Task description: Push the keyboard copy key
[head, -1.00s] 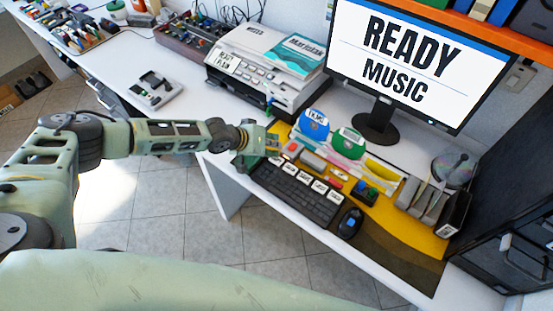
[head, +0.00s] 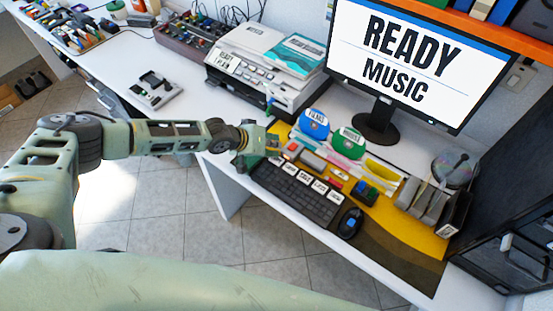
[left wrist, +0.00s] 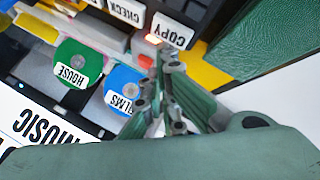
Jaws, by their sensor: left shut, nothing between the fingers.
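The black keyboard (head: 297,194) lies on the desk in front of the monitor, with several white labelled keys along its back row. The copy key (left wrist: 172,30) shows in the left wrist view, its label upside down. My left gripper (head: 254,160) is over the keyboard's left end. It is shut and empty. In the left wrist view its fingertips (left wrist: 164,52) point at the copy key, just short of it in the picture. I cannot tell whether they touch it. In the head view the gripper partly hides that end of the keyboard. My right gripper is not in view.
Green (head: 350,142) and blue (head: 314,124) labelled discs stand behind the keyboard. A mouse (head: 349,223) lies to its right. A printer (head: 262,68) stands at the back left. The monitor (head: 398,55) reads "READY MUSIC". A grey disc holder (head: 425,203) stands at the right.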

